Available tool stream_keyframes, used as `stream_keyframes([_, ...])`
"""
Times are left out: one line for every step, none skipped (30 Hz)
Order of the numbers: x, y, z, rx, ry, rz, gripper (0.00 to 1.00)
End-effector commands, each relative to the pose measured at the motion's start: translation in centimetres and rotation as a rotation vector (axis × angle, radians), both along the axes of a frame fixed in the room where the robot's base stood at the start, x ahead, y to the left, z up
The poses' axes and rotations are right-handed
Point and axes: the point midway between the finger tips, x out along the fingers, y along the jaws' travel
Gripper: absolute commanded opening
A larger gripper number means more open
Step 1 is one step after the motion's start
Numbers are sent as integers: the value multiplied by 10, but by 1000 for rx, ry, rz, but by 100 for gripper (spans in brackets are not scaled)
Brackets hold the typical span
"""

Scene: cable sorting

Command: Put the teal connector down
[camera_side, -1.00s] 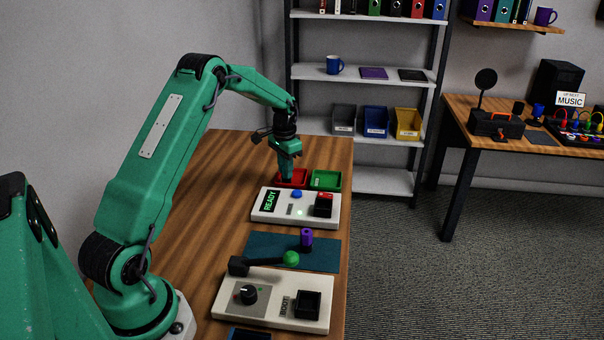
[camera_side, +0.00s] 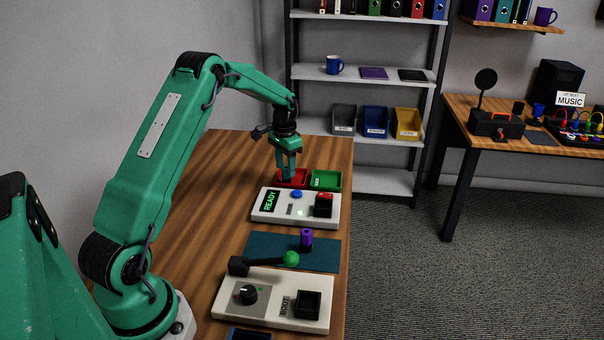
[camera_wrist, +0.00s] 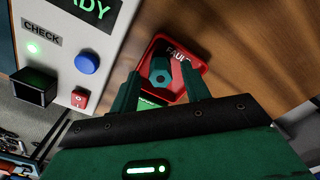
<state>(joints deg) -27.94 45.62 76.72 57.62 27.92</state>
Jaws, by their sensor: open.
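The teal connector (camera_wrist: 160,72) lies in the red tray (camera_wrist: 203,66), which bears a label partly reading "FAUL", in the wrist view. My gripper (camera_wrist: 161,82) is open, with one finger on each side of the connector and a gap between. In the side view my gripper (camera_side: 291,178) reaches down to the red tray (camera_side: 304,174). The connector cannot be made out there behind the fingers.
A green tray (camera_side: 326,180) stands right of the red one. A white tester (camera_side: 262,217) with a blue button, READY display and black socket stands in front. Nearer are a purple piece (camera_side: 306,238) on a teal mat (camera_side: 270,240) and a green-knobbed lever (camera_side: 290,258).

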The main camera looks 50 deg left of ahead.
Motion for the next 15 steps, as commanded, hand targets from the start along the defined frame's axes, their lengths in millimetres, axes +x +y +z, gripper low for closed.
stream_keyframes([0,0,6,1,-2,0,47])
stream_keyframes([0,0,10,1,-2,0,47])
stream_keyframes([1,0,15,1,-3,0,47])
stream_keyframes([1,0,19,2,-3,0,47])
stream_keyframes([0,0,24,2,-3,0,47])
stream_keyframes([1,0,30,2,-3,0,47])
stream_keyframes([1,0,34,2,-3,0,47])
stream_keyframes([0,0,39,1,-2,0,47])
stream_keyframes([1,0,46,2,-3,0,47])
stream_keyframes([0,0,52,2,-3,0,47])
stream_keyframes([0,0,56,1,-3,0,47])
stream_keyframes([1,0,63,2,-3,0,47])
stream_keyframes([0,0,68,1,-2,0,47])
stream_keyframes([0,0,73,1,-3,0,47])
stream_keyframes([0,0,79,1,-2,0,47])
